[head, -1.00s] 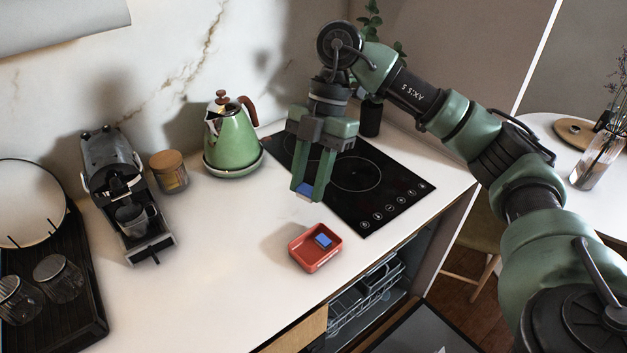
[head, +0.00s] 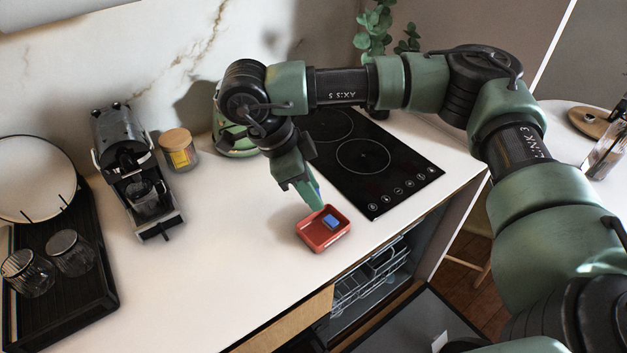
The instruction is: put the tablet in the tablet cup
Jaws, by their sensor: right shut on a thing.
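My right gripper (head: 316,203) is shut on a blue tablet (head: 318,189); only a sliver of it shows beside the fingers. The fingers slant down to the right, and their tips are close to the far-left rim of a small red dish (head: 312,240). I cannot tell whether they touch it. A second blue tablet (head: 330,222) lies in the dish. A small pale patch (head: 440,341) shows on the open dishwasher door (head: 415,322) at the bottom edge; I cannot tell whether it is the tablet cup. My left gripper is out of view.
The black hob (head: 385,178) lies right of the gripper. Behind it stands the green kettle (head: 232,140), mostly hidden by my arm. A coffee machine (head: 130,170), a lidded jar (head: 178,150) and a black tray (head: 88,308) are left. The middle counter is clear. The dishwasher rack (head: 365,280) shows below.

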